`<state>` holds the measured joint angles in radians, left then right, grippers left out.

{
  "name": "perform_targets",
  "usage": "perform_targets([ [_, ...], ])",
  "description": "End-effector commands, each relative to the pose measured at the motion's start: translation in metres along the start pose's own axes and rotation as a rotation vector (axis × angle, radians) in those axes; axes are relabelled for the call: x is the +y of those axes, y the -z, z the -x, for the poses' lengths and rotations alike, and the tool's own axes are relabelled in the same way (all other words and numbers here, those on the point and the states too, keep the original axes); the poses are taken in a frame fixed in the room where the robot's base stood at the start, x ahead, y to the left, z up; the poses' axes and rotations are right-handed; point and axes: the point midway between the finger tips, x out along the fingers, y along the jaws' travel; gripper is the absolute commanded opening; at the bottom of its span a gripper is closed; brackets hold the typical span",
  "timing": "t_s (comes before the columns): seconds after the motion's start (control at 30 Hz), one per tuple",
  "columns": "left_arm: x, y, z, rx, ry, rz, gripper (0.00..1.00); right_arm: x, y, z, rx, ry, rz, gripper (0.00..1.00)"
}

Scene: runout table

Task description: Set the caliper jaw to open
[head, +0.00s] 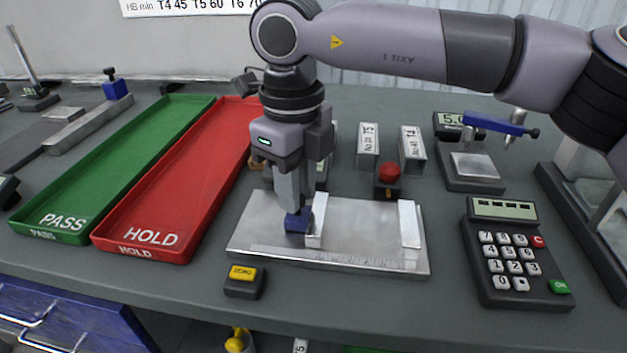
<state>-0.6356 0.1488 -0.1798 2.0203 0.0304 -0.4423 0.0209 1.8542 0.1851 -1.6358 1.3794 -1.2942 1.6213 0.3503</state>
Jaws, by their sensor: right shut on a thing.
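The caliper is a flat silver plate (360,240) with a ruled scale along its front edge. An upright pale jaw (409,224) stands near its right end. Another pale jaw (317,224) stands left of the middle, with a blue grip block (297,226) on its left side. A wide gap lies between the two jaws. My right gripper (296,208) comes down from above and is shut on the blue grip block; its fingers hide the block's top. My left gripper is not in view.
Green PASS tray (55,219) and red HOLD tray (145,237) lie left. A yellow ZERO button (243,275) is in front, a red knob (389,173) behind. Blocks T5 (368,143) and T4 (412,147) stand behind; a keypad (516,258) and a gauge (471,168) are right.

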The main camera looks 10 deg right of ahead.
Motion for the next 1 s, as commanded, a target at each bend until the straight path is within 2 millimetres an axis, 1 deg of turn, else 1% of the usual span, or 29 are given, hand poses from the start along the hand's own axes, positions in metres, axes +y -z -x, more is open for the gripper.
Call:
perform_targets([
  [0.03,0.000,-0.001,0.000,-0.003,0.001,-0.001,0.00,0.001,-0.003,0.002,-0.015,-0.001,-0.001,0.00],
  [0.23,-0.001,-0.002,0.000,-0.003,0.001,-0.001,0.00,0.001,-0.004,0.003,-0.020,-0.002,-0.001,0.00],
  [0.27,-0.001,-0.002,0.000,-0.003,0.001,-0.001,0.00,0.001,-0.004,0.003,-0.019,-0.002,-0.001,0.34],
  [0.3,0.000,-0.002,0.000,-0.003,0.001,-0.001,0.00,0.001,-0.004,0.003,-0.018,-0.002,0.000,0.47],
  [0.33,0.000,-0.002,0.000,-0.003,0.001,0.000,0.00,0.001,-0.003,0.002,-0.017,-0.002,0.000,0.50],
  [0.57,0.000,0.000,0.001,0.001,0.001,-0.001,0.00,0.001,-0.002,0.001,-0.012,-0.002,0.000,0.50],
  [0.67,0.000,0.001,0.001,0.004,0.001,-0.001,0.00,0.001,-0.002,0.005,-0.012,-0.002,0.000,0.50],
  [0.77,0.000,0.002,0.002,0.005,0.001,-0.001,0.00,0.001,-0.003,0.017,-0.014,-0.001,0.000,0.50],
  [1.0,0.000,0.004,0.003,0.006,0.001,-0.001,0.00,0.001,-0.002,0.057,-0.015,-0.001,0.000,0.50],
])
